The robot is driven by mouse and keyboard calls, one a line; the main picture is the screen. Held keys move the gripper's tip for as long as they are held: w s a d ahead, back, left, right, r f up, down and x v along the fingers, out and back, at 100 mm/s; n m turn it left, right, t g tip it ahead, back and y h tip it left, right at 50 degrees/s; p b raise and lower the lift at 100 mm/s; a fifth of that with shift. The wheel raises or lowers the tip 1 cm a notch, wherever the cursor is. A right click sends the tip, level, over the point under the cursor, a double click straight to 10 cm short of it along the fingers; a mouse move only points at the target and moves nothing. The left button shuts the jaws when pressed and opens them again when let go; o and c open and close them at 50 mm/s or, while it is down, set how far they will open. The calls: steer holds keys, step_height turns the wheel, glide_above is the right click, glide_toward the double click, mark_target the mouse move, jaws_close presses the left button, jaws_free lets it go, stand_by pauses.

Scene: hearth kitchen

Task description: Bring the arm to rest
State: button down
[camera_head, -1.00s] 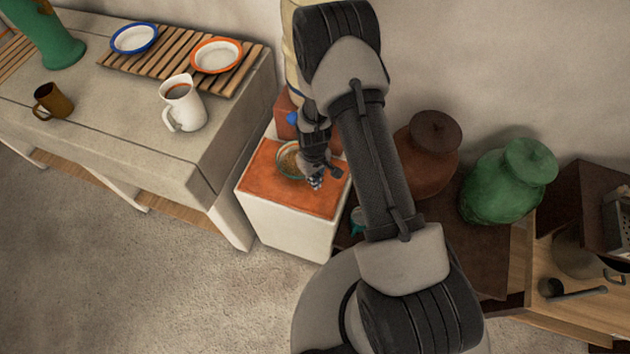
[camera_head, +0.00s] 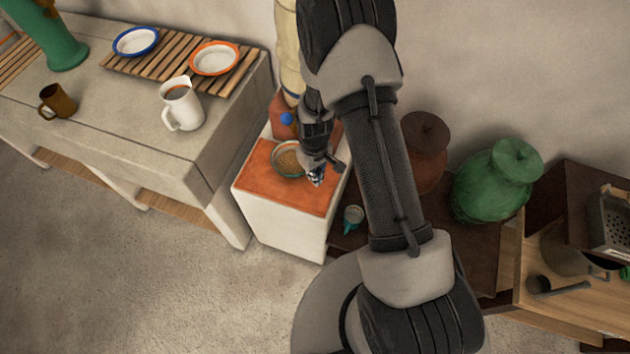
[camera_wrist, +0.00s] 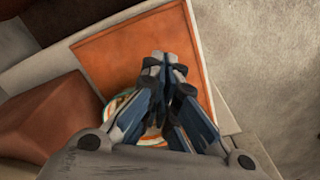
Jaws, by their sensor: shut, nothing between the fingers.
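My gripper (camera_head: 316,178) is above the terracotta-topped white stand, beside and partly over a bowl (camera_head: 288,160) with grainy brown contents. In the wrist view its fingers (camera_wrist: 165,62) are closed together with nothing between them. The bowl's rim (camera_wrist: 118,103) shows partly behind the fingers there; the rest is hidden. My arm reaches up and over from the lower right of the head view. The stand's orange top (camera_head: 270,190) is bare at its front.
A white pitcher (camera_head: 182,106), a brown mug (camera_head: 57,101) and a slatted rack (camera_head: 180,75) with two plates stand on the left counter. A teal cup (camera_head: 353,217), a brown jar (camera_head: 424,165) and a green jar (camera_head: 495,182) stand right of the stand. Open floor lies in front.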

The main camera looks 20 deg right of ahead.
step_height(320, 180, up, 3)
steer(key=shift+s+d+f, duration=0.1)
